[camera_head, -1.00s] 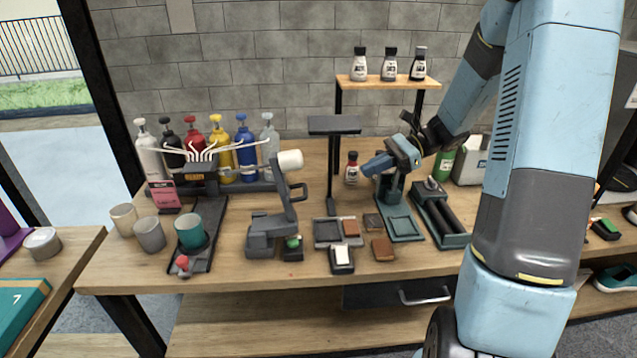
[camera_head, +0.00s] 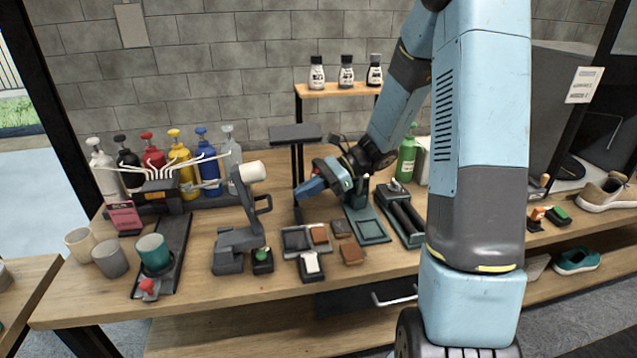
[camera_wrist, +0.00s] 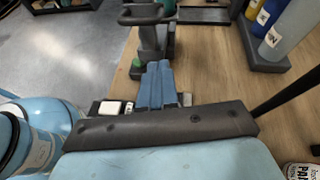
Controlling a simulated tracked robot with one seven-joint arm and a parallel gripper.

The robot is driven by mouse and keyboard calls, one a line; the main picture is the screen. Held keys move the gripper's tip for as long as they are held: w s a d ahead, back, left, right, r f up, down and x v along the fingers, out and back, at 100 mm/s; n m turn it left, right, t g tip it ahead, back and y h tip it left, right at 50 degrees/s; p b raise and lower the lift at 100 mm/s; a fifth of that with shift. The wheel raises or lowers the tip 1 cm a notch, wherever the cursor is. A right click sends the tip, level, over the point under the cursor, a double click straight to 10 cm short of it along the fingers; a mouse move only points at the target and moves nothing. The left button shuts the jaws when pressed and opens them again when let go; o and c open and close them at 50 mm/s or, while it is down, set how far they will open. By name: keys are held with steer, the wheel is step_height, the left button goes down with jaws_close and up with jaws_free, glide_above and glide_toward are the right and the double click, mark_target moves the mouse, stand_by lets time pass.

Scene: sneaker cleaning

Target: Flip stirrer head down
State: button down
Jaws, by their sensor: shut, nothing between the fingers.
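The stirrer (camera_head: 240,228) is a grey stand on the wooden table, left of my gripper in the head view. Its arm leans up and ends in a white cylindrical head (camera_head: 252,172), which is raised. A black loop handle sits on its right side. In the wrist view the stirrer (camera_wrist: 152,32) shows beyond my fingertips; its white head cannot be made out there. My gripper (camera_head: 300,191) is shut and empty, apart from the stirrer and to its right. Its blue fingers (camera_wrist: 158,72) point toward the stirrer in the wrist view.
A teal cup (camera_head: 153,252) stands on a dark rail at left, near two plain cups. Coloured bottles (camera_head: 207,165) stand behind. A dark post with a flat top (camera_head: 296,132) stands close to my gripper.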

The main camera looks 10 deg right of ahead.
steer(key=shift+s+a+r, duration=0.15)
steer(key=shift+a, duration=0.7)
steer(key=shift+s+a+r, duration=0.15)
steer(key=shift+a+r, duration=0.05)
steer(key=shift+a, duration=0.6)
steer(key=shift+s+a+r, duration=0.15)
steer(key=shift+a, duration=0.7)
steer(key=shift+a, duration=0.2)
